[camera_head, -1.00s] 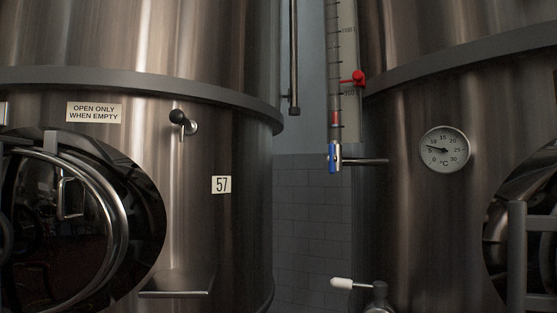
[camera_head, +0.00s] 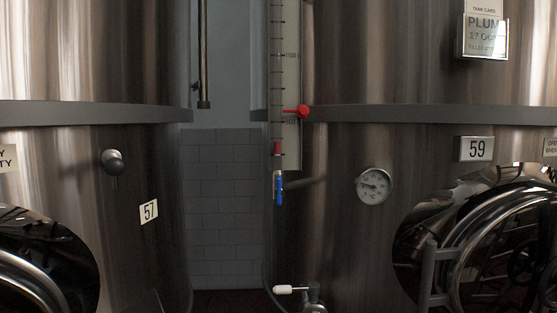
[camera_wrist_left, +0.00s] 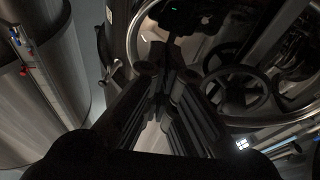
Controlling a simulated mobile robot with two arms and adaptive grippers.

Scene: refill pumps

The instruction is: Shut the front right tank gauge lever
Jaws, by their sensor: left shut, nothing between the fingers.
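The tank gauge is a clear upright tube with a scale (camera_head: 292,60) on the left side of the right tank, number 59, in the head view. Its blue lever (camera_head: 280,190) hangs vertical, in line with the tube, at the gauge's lower end. A red pointer (camera_head: 302,111) sits higher on the scale. In the left wrist view the blue lever (camera_wrist_left: 23,71) shows small at the far left. My left gripper (camera_wrist_left: 166,75) is shut and empty in the wrist view, well apart from the lever. No gripper shows in the head view.
A valve with a white handle (camera_head: 286,290) sticks out low on tank 59. A thermometer dial (camera_head: 374,185) and a round manway door (camera_head: 425,235) are on that tank. Tank 57 (camera_head: 60,160) stands left, with a gap and tiled wall (camera_head: 222,200) between.

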